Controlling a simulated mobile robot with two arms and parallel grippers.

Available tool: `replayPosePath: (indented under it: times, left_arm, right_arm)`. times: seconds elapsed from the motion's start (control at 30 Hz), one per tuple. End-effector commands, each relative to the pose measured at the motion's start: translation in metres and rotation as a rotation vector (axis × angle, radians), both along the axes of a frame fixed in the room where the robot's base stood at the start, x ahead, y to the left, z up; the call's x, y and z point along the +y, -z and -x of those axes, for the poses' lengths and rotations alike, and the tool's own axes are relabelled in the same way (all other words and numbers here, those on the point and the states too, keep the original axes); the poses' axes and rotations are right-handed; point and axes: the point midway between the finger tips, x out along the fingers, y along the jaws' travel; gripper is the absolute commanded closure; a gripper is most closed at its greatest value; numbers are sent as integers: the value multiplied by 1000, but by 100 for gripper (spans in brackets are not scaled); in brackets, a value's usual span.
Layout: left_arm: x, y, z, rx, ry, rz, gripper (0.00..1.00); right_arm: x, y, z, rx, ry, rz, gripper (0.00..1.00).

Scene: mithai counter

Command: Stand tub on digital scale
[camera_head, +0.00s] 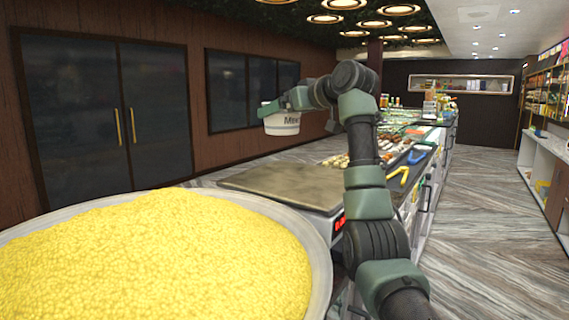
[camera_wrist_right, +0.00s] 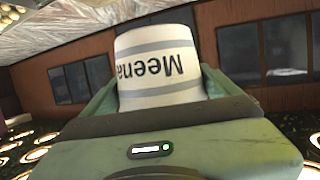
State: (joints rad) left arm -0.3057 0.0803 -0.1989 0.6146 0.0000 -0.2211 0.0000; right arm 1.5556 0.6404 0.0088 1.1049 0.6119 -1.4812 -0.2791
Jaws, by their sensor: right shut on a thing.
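The tub (camera_head: 283,124) is white with a grey band and dark lettering. My right gripper (camera_head: 272,108) is shut on the tub and holds it in the air, beyond and above the digital scale. In the right wrist view the tub (camera_wrist_right: 160,70) sits between the fingers of my right gripper (camera_wrist_right: 160,95), and its lettering appears upside down. The digital scale (camera_head: 290,183) has a flat, bare, dark platform and a red lit display, partly hidden by my right arm. My left gripper is not in view.
A wide metal pan (camera_head: 318,262) heaped with yellow grains fills the near left, close to the scale. Behind the scale, sweets (camera_head: 338,160) and yellow and blue-handled tools (camera_head: 400,174) lie along the counter. The floor to the right is clear.

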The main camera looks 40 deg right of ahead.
Motion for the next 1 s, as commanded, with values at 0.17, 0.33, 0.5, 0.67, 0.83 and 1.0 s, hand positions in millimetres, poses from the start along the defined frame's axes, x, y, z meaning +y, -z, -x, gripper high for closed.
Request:
replayPosePath:
  times: [0.17, 0.33, 0.5, 0.67, 0.83, 1.0]
  left_arm:
    - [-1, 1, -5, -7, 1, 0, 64]
    - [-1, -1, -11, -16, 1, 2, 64]
    - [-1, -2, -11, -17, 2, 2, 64]
    - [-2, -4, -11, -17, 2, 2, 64]
    - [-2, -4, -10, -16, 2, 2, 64]
    - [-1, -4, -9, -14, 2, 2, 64]
  right_arm:
    - [0, 49, 0, 4, 0, 2, 47]
    - [0, 75, 0, 1, -1, 1, 47]
    - [0, 89, 0, 0, 0, 0, 47]
    - [1, 112, 0, 2, -1, 0, 47]
    - [0, 121, 1, -2, 0, 0, 47]
    - [0, 120, 0, -2, 0, 0, 47]
